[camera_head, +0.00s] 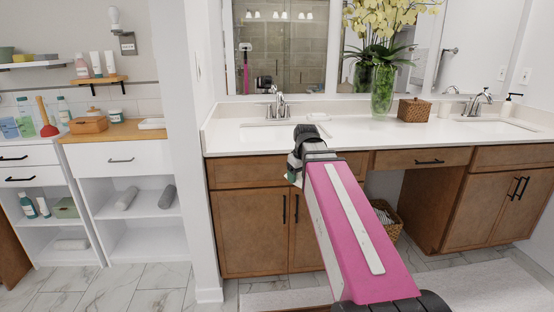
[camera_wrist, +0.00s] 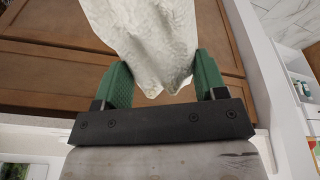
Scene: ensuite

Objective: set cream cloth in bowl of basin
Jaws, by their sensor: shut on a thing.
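The cream cloth (camera_wrist: 152,42) hangs between the two green fingers of my gripper (camera_wrist: 163,82) in the wrist view, and the gripper is shut on it. Brown cabinet fronts show behind the cloth. In the head view my gripper (camera_head: 297,168) is in front of the vanity, below the counter edge and near the left basin. The cloth cannot be made out there, hidden by my arm. The left basin (camera_head: 262,134) is set into the white counter under a chrome faucet (camera_head: 279,105). Its inside is seen at a shallow angle. A second basin (camera_head: 497,126) lies at the far right.
The white counter (camera_head: 350,130) bears a glass vase (camera_head: 382,92) of yellow flowers, a woven box (camera_head: 414,109) and a soap bottle (camera_head: 507,106). A small pale item (camera_head: 318,116) lies right of the left faucet. A wall (camera_head: 205,200) stands left of the vanity.

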